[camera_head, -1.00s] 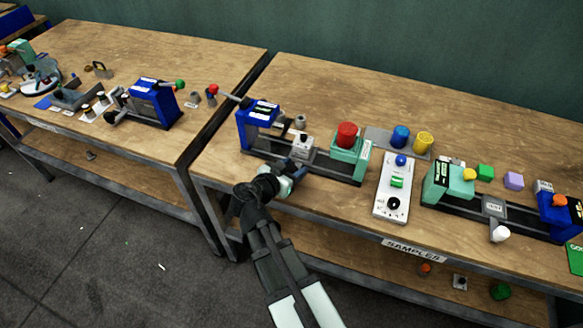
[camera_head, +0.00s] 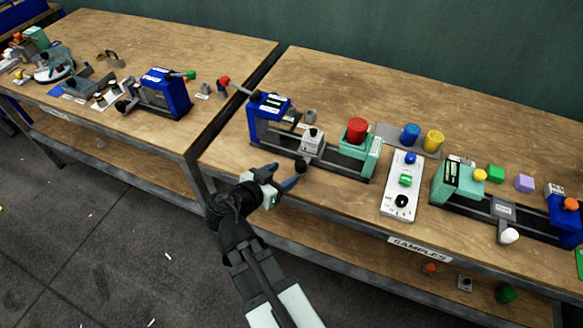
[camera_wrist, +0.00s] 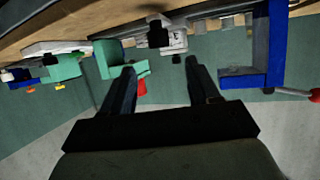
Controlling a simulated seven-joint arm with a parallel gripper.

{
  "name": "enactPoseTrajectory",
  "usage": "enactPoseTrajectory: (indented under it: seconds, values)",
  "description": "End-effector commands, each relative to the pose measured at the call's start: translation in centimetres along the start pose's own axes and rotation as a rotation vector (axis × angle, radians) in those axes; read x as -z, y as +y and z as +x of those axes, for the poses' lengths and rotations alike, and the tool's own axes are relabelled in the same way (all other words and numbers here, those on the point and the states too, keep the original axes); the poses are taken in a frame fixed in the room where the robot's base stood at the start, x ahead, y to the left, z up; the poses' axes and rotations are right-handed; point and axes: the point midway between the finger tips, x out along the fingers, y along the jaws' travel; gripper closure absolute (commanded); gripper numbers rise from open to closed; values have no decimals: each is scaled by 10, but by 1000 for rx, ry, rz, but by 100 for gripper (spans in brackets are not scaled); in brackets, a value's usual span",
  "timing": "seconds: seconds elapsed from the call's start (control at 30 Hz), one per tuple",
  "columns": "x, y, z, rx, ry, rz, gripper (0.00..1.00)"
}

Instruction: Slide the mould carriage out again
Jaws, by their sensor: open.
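In the wrist view the carriage (camera_wrist: 172,38) shows beyond my spread fingers (camera_wrist: 163,75), with the blue frame (camera_wrist: 270,75) at right and the teal block (camera_wrist: 118,58) at left.
A lever with a red ball (camera_head: 224,82) sticks out left of the blue frame. A white control panel (camera_head: 402,185) and a second press with a grey carriage (camera_head: 502,209) stand to the right. The bench's front edge is below my gripper.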

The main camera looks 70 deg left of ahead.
Motion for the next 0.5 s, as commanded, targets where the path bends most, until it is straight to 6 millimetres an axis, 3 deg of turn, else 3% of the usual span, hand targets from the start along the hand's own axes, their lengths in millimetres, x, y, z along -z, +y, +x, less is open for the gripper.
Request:
enactPoseTrajectory:
  seconds: [0.2,0.5]
  values:
    - [0,0,-30,2,0,0,40]
    - [0,0,-42,1,0,0,40]
